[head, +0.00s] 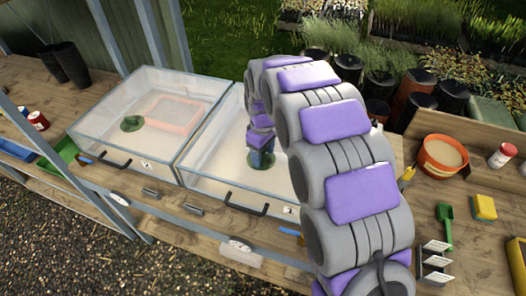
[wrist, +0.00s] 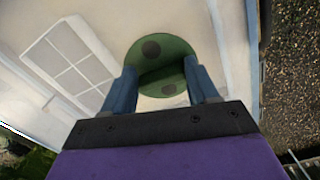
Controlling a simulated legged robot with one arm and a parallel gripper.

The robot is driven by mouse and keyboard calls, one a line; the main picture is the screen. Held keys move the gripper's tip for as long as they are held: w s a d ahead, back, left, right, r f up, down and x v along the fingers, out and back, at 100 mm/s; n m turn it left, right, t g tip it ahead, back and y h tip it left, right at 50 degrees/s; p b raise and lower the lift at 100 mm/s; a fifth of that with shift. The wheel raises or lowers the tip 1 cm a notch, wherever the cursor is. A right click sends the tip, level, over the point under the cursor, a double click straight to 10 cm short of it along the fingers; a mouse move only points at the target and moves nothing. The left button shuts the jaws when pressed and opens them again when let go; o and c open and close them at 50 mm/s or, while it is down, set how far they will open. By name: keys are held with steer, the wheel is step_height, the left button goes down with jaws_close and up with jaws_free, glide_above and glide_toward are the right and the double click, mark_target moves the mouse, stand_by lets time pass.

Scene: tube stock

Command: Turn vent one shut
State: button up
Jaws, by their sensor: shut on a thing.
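Two clear-lidded boxes stand side by side on the bench, the left box (head: 110,98) and the right box (head: 215,187). The left box has a round green vent (head: 131,123) on its lid. My gripper (head: 261,160) is at the lid of the right box, and my arm covers much of that lid. In the wrist view, a green round vent (wrist: 176,47) with dark round spots lies between the blue fingers of my gripper (wrist: 159,72). The fingers are shut on its raised middle part. The small labels on the box fronts are too small to read.
Black handles (head: 246,209) stick out from the box fronts. To the right are an orange pot (head: 442,154), a green scoop (head: 445,220), a yellow block (head: 484,207) and a white bottle (head: 502,155). Black pots (head: 71,65) stand at the back left. Gravel lies in front.

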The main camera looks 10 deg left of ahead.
steer(key=shift+w+a, duration=0.15)
steer(key=shift+a, duration=0.25)
steer(key=shift+c, duration=0.5)
steer(key=shift+d+m+p, duration=0.1)
steer(key=shift+m+p, duration=0.2)
steer(key=shift+p, duration=0.05)
steer(key=shift+r+m+p, duration=0.2)
steer(key=shift+m+p, duration=0.8)
steer(key=m+p, duration=0.3)
steer(key=m, duration=0.1)
steer(key=m+p, duration=0.2)
steer(key=m, duration=0.2)
steer(key=shift+f+p, duration=0.1)
steer(key=shift+p, duration=0.2)
steer(key=shift+w+m+p, duration=0.1)
steer(key=shift+m+p, duration=0.85)
steer(key=shift+m, duration=1.05)
steer(key=shift+f, duration=0.1)
